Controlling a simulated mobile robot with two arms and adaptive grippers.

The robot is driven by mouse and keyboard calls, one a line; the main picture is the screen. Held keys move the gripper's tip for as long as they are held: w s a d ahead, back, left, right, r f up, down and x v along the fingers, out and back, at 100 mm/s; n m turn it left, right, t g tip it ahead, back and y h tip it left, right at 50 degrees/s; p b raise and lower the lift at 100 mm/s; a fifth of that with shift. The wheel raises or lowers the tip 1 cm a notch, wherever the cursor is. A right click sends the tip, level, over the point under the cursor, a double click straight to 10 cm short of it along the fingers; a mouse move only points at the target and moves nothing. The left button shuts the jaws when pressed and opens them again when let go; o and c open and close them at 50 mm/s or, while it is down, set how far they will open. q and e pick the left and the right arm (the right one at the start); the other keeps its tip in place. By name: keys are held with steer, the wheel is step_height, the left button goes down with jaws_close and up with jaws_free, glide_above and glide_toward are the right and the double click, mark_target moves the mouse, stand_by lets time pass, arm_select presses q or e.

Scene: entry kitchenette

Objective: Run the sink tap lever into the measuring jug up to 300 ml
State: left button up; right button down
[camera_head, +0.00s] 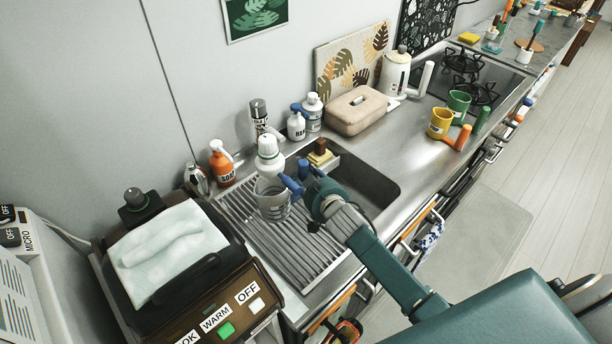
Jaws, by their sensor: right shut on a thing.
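The clear measuring jug (273,201) is over the ribbed drainer beside the sink basin (362,179). My right gripper (295,178), with blue fingers, reaches in from the lower right and is shut on the jug's right side, where its handle would be. The jug looks roughly upright; its markings and any water in it are too small to read. My left gripper is not in view.
An orange soap bottle (222,165), a spray bottle (297,125) and a white bottle (313,112) stand along the wall. A beige box (356,111) and a kettle (395,74) are farther back. Yellow (440,123) and green (459,103) mugs stand right. A labelled appliance (190,280) is front left.

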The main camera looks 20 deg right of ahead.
steer(key=shift+f+b, duration=0.3)
steer(key=shift+f, duration=0.2)
stand_by(0.4)
steer(key=c, duration=1.2)
jaws_free()
steer(key=shift+o, duration=0.2)
steer(key=shift+s, duration=0.1)
steer(key=v, duration=1.2)
